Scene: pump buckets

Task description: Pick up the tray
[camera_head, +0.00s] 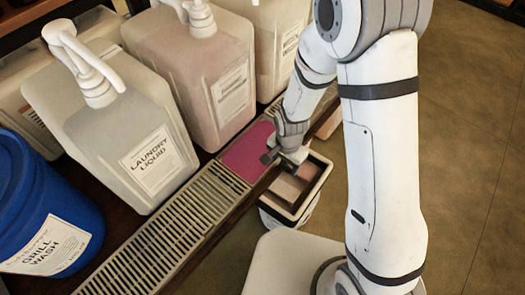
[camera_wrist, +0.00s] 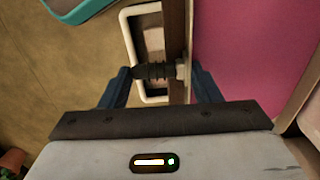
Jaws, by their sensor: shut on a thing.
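A flat magenta panel (camera_head: 246,153), which I take for the tray, lies in line with slatted grating along the shelf's front edge. It fills the right side of the wrist view (camera_wrist: 236,55). A dark ribbed handle (camera_wrist: 154,71) sticks out beside it, across the brown shelf edge (camera_wrist: 174,35). My gripper (camera_head: 286,157) is at the panel's front edge. In the wrist view its two blue fingers (camera_wrist: 163,80) are on either side of the handle, shut on it. The panel's far side is out of the wrist view, and my wrist hides part of its front corner in the head view.
White pump jugs (camera_head: 130,135) and a blue bucket (camera_head: 45,210) stand behind the slatted grating (camera_head: 180,230). A light-rimmed bin (camera_head: 318,170) stands below the shelf edge under my gripper. Open floor (camera_head: 475,130) lies to the right. A teal-rimmed object (camera_wrist: 82,8) shows in the wrist view.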

